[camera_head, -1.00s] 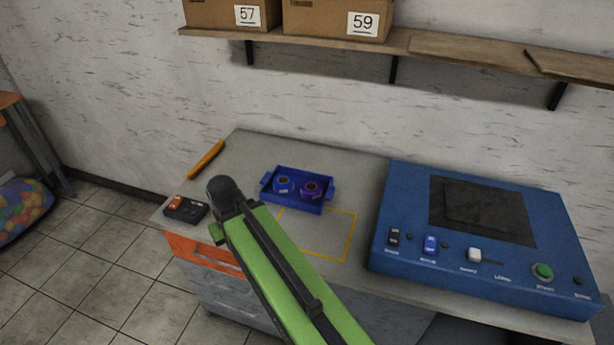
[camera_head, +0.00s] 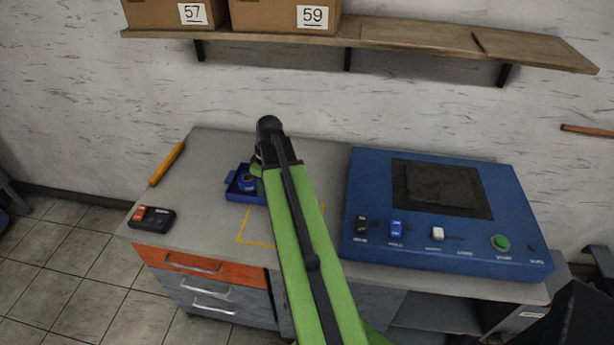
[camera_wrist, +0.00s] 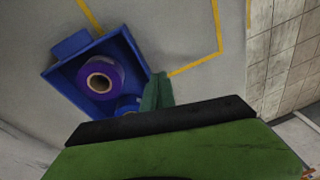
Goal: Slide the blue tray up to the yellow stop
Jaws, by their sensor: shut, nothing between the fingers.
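The blue tray (camera_head: 236,196) lies on the grey worktop, its right part hidden behind my arm. In the wrist view the tray (camera_wrist: 73,46) is at the left, holding a purple roll (camera_wrist: 101,79) and a partly hidden blue roll (camera_wrist: 128,104). A yellow bar (camera_head: 167,164), seemingly the stop, lies near the worktop's left edge, apart from the tray. My gripper (camera_head: 257,167) is by the tray, mostly hidden by my arm. In the wrist view its shut, empty fingers (camera_wrist: 158,90) are beside the tray's wall; I cannot tell whether they touch it.
A yellow outline (camera_head: 240,233) is marked on the worktop in front of the tray. A black box with an orange button (camera_head: 152,217) sits at the front left. A blue machine (camera_head: 445,225) fills the right side. Worktop between tray and bar is clear.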

